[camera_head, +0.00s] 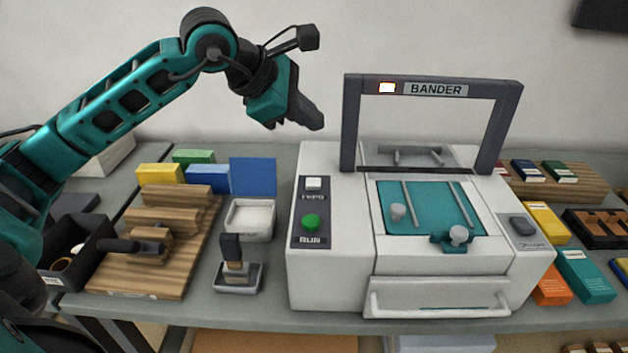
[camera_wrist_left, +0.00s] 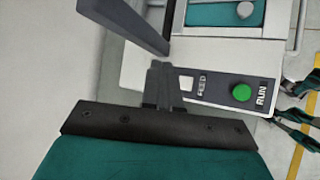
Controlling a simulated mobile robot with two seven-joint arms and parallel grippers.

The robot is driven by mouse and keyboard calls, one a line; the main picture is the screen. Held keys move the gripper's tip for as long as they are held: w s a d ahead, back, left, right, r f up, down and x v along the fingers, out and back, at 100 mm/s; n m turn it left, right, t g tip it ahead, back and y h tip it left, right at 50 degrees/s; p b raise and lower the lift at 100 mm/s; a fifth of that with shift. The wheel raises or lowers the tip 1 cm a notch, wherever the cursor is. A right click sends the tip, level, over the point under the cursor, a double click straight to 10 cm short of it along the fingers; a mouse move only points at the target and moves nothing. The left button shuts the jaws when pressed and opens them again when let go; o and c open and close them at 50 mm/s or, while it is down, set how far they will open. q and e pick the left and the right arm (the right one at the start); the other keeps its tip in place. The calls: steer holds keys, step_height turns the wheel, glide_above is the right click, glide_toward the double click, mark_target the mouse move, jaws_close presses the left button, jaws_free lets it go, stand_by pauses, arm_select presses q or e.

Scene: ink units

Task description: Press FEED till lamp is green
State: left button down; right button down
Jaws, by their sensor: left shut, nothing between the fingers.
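The machine marked BANDER (camera_head: 335,270) stands in the middle of the bench. Its lamp (camera_head: 387,88), on the top bar, glows whitish with an orange-red edge, not green. The white square FEED button (camera_head: 314,183) is on the dark panel at the machine's left, above the round green RUN button (camera_head: 311,222). In the left wrist view, the FEED button (camera_wrist_left: 186,83) is just right of the fingertips and the RUN button (camera_wrist_left: 241,92) is farther right. My left gripper (camera_head: 318,125) is shut and empty, above the panel and apart from it. My right gripper is not seen.
The machine's dark upright frame (camera_head: 350,125) rises close to the right of my left gripper. A white tray (camera_head: 248,232), a stamp-like tool (camera_head: 238,275) and a wooden rack (camera_head: 135,278) lie left of the machine. Coloured boxes (camera_head: 583,275) lie to its right.

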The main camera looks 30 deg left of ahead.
arm_select(q)
steer(key=f, duration=0.1)
steer(key=b, duration=0.4)
glide_above(309, 184)
step_height(309, 184, down, 6)
steer(key=shift+f, duration=0.2)
steer(key=shift+f+b, duration=0.7)
steer(key=shift+b, duration=0.2)
stand_by(1.0)
steer(key=shift+f+b, duration=0.4)
steer(key=shift+b, duration=0.1)
steer(key=shift+f+b, duration=0.55)
steer(key=shift+b, duration=0.05)
stand_by(0.5)
stand_by(0.4)
steer(key=shift+r+p, duration=0.65)
steer(key=shift+r, duration=0.3)
